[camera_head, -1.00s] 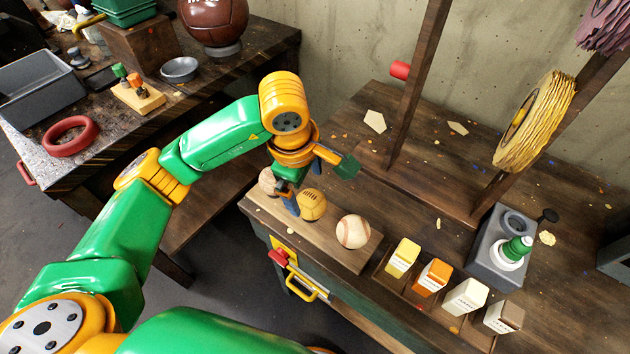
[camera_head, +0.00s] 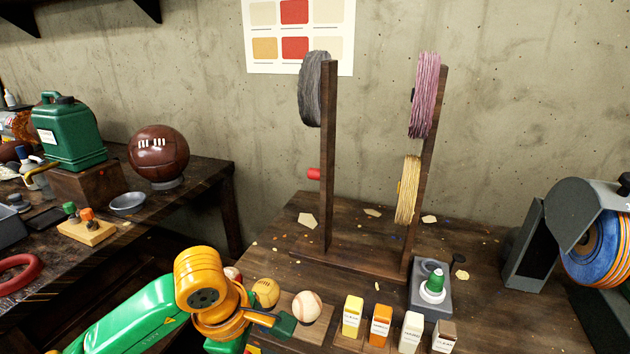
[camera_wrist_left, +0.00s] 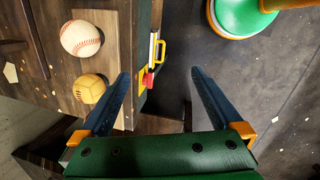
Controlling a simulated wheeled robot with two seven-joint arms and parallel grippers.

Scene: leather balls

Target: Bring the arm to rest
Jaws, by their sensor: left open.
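My left arm (camera_head: 130,318) reaches in from the lower left in the head view, its orange wrist (camera_head: 200,285) beside the bench's front edge. The fingers are hidden there. In the left wrist view my left gripper (camera_wrist_left: 160,80) is open, its two dark blue fingers wide apart with nothing between them. The yellow ball (camera_head: 266,292) and the white baseball (camera_head: 307,306) rest on the wooden board beside the wrist. They also show in the left wrist view as a yellow ball (camera_wrist_left: 89,88) and a baseball (camera_wrist_left: 80,38).
Several small bottles (camera_head: 381,325) stand at the bench front, near a grey block with a green-topped bottle (camera_head: 433,285). A post rack (camera_head: 327,190) holds cord coils. A brown leather ball (camera_head: 158,153) sits on the left table. A yellow handle (camera_wrist_left: 159,50) projects from the bench front.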

